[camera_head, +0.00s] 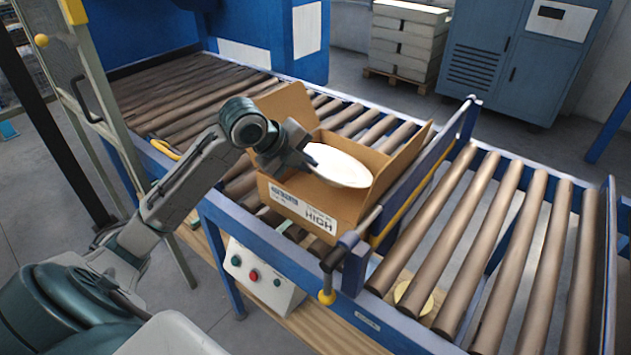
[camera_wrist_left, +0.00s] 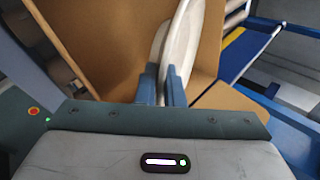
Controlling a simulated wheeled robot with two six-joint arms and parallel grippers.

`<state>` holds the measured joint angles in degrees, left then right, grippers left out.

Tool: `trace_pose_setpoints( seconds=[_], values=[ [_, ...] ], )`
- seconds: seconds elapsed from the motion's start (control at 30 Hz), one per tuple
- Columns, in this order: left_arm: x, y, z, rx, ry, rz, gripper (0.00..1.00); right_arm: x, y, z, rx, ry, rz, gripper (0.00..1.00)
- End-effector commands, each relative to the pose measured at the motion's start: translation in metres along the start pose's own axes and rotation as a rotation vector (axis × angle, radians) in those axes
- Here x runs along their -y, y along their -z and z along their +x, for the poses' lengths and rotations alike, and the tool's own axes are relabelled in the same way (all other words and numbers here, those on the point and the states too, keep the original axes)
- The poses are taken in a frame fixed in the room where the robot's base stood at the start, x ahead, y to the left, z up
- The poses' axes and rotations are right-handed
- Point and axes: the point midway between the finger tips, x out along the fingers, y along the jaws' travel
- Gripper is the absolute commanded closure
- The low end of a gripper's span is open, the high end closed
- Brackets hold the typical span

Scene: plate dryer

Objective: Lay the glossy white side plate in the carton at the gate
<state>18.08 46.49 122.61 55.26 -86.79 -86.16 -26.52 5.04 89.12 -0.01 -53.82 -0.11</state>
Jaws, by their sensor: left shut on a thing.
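The white side plate (camera_head: 338,165) is tilted at the mouth of the open carton (camera_head: 303,210), partly inside its walls. My left gripper (camera_head: 308,160) is shut on the plate's left edge. In the left wrist view the plate (camera_wrist_left: 184,45) shows edge-on between the two blue fingertips (camera_wrist_left: 162,88), with the brown carton (camera_wrist_left: 120,50) around it. The carton stands on the rollers against the gate (camera_head: 425,180), its flaps open. Whether the plate touches the carton's floor is hidden. My right gripper is not in view.
Bare rollers (camera_head: 480,235) lie beyond the gate on the right. A control box (camera_head: 262,278) with buttons hangs below the conveyor's front rail. A blue machine housing (camera_head: 260,40) stands at the back left, and a blue cabinet (camera_head: 515,60) at the back right.

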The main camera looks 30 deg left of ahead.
Motion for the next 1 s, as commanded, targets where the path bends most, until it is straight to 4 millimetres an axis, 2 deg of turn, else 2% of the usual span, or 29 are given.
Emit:
trace_pose_setpoints(
  seconds=[0.43, 0.8, 0.83, 0.9, 1.0],
  values=[
    [-0.032, 0.002, 0.036, -0.001, 0.001, -0.001, 1.0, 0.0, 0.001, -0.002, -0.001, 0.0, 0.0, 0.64],
    [-0.034, 0.002, 0.039, 0.0, 0.002, 0.001, 1.0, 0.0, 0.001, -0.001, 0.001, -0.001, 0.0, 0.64],
    [-0.034, 0.002, 0.039, 0.001, 0.001, 0.0, 0.86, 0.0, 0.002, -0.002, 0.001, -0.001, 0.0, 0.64],
    [-0.034, 0.002, 0.039, 0.001, 0.001, 0.001, 0.73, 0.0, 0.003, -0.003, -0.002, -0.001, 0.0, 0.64],
    [-0.034, 0.002, 0.039, 0.001, 0.001, 0.001, 0.7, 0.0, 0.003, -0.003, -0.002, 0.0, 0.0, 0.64]
  ],
)
